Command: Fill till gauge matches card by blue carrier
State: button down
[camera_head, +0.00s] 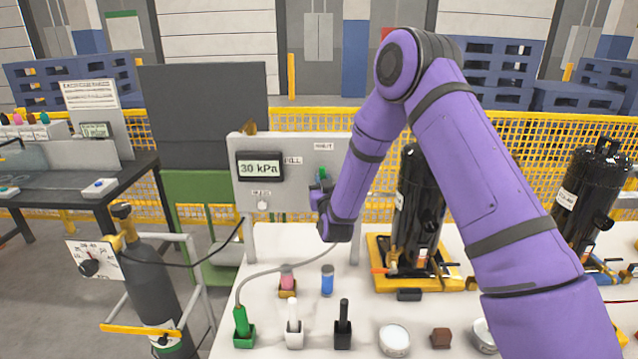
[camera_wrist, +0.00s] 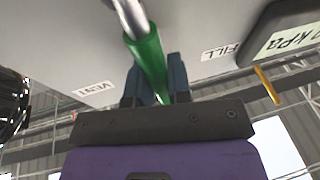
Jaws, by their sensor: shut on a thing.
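The gauge (camera_head: 260,167) on the grey panel (camera_head: 285,207) reads 30 kPa. My gripper (camera_head: 321,190) is at the panel's right part, shut on a green handle (camera_wrist: 150,62). The handle has a metal stem and sits between the FILL (camera_wrist: 220,52) and VENT (camera_wrist: 92,88) labels in the wrist view. In the head view my gripper and arm mostly hide the handle. A small blue cylinder (camera_head: 327,283) stands on the white table below the panel. I cannot make out a card with a readable number beside a blue carrier.
The white table (camera_head: 285,245) holds a green-handled hose end (camera_head: 241,322), white and black handled tools, a pink-topped piece and round tins. A black compressor (camera_head: 419,205) stands on a yellow tray, partly behind my arm. A gas cylinder (camera_head: 150,285) stands left. Yellow mesh fencing runs behind.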

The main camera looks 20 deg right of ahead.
jog(key=shift+d, duration=0.1)
dwell(0.4)
jog(key=c, duration=1.1)
grip_release()
jog(key=shift+o, duration=0.2)
jog(key=shift+s, duration=0.15)
jog(key=v, duration=1)
jog(key=shift+s, duration=0.3)
jog(key=shift+f, duration=0.1)
